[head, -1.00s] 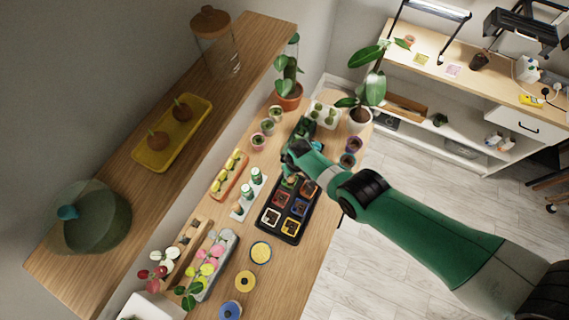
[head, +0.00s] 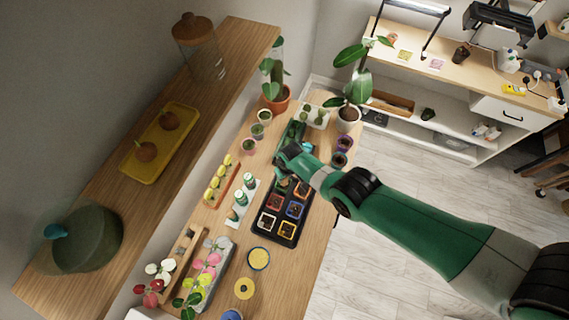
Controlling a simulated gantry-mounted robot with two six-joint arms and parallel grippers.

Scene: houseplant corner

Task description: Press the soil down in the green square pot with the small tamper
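The black tray (head: 260,234) on the bench holds several small square pots of dark soil. A greenish pot (head: 281,184) at its far left, partly under my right gripper, looks like the green square pot. My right gripper (head: 284,174) points down over that far end of the tray; its wrist covers most of the fingers, so I cannot tell whether they are open or shut. I cannot make out the small tamper; it may be hidden by the gripper. My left gripper is not in view.
Round pots (head: 342,143) stand to the right of the gripper. A yellow dish (head: 259,258) is at the near side. A wooden shelf (head: 110,215) overhangs on the left.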

